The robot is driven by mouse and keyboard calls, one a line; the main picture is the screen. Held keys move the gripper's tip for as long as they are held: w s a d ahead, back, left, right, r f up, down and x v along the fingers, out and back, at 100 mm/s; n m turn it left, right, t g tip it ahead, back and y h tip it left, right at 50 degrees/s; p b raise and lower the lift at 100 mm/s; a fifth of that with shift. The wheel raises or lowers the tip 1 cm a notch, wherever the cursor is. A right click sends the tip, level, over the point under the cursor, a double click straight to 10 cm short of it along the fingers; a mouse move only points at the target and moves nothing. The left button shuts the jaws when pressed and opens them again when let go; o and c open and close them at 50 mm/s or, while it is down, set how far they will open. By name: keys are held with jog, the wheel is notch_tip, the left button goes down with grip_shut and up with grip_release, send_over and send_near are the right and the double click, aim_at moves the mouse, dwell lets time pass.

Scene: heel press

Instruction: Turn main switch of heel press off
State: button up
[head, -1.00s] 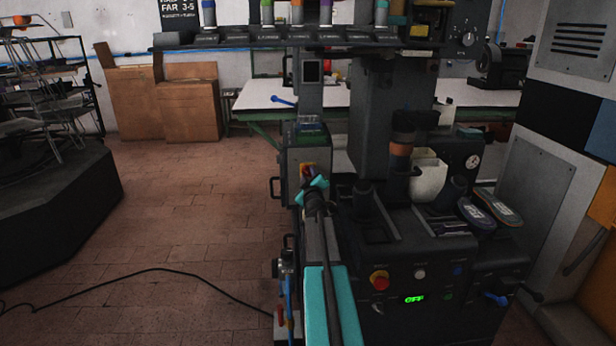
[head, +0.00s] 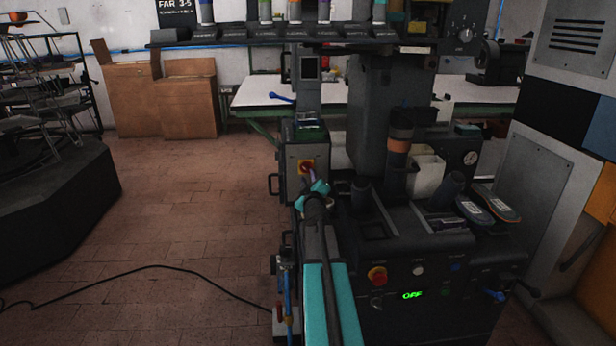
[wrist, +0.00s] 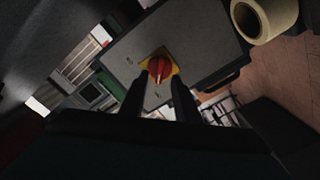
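The main switch (head: 307,167) is a red rotary knob on a yellow plate, on the front of a grey box (head: 296,154) at the left of the heel press (head: 376,120). In the wrist view the red knob (wrist: 160,69) lies ahead, in line with the gap between my fingers. My gripper (wrist: 159,84) is open, with its two dark fingers apart and nothing between them. It appears short of the knob, but I cannot tell the exact distance. In the head view my gripper (head: 314,180) is just below and right of the switch, and its fingertips are hard to make out.
A green display (head: 412,295) on the press reads OFF, near a red round button (head: 377,276). A tape roll (wrist: 266,18) is beside the box in the wrist view. A black cable (head: 160,267) crosses the otherwise open floor at left.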

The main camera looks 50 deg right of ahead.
jog(key=v, duration=0.8)
dwell(0.4)
jog(key=shift+a+r, duration=0.1)
jog(key=shift+a, duration=0.1)
